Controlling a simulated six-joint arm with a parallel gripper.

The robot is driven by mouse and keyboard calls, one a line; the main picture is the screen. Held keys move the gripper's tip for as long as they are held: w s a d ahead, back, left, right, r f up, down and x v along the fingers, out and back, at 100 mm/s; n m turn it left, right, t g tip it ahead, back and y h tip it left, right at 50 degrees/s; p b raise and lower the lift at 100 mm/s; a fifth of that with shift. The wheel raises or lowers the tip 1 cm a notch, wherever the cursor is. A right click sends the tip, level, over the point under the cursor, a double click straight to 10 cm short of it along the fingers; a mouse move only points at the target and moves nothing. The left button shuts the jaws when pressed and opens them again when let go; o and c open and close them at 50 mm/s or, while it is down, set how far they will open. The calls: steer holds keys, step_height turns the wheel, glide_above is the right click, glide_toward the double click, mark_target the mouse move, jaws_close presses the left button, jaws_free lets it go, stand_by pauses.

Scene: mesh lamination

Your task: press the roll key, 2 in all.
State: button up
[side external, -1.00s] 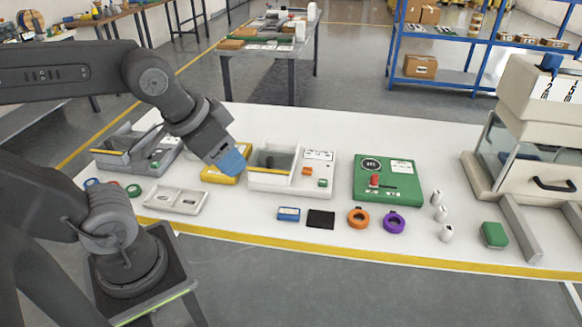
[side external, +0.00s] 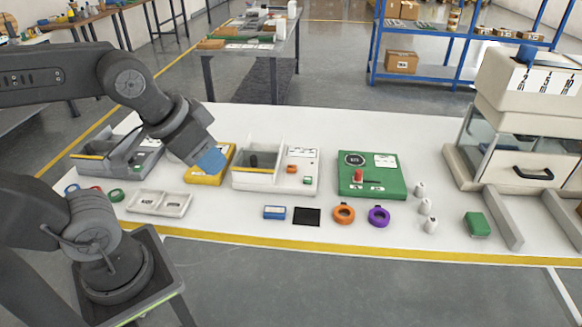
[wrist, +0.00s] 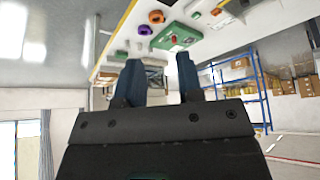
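The beige machine (side external: 241,182) has an open trough with a dark roller-like part in it. On its right-hand panel are an orange key (side external: 292,169) and a small green key (side external: 307,180); I cannot tell which is the roll key. A grey machine (side external: 107,164) at the left also carries a small green key. My gripper (side external: 212,161) has blue fingers and hangs tilted in front of a yellow tray (side external: 200,178), left of the beige machine. In the wrist view, my gripper (wrist: 159,68) has its fingers apart with nothing between them.
A green box (side external: 345,185) with a red lever stands right of the beige machine. A white tray (side external: 158,203), blue block (side external: 275,212), black square (side external: 306,216), orange ring (side external: 344,214) and purple ring (side external: 379,216) lie along the front. A glass-sided machine (side external: 510,150) stands far right.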

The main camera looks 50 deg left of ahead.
jaws_close()
stand_by(1.4)
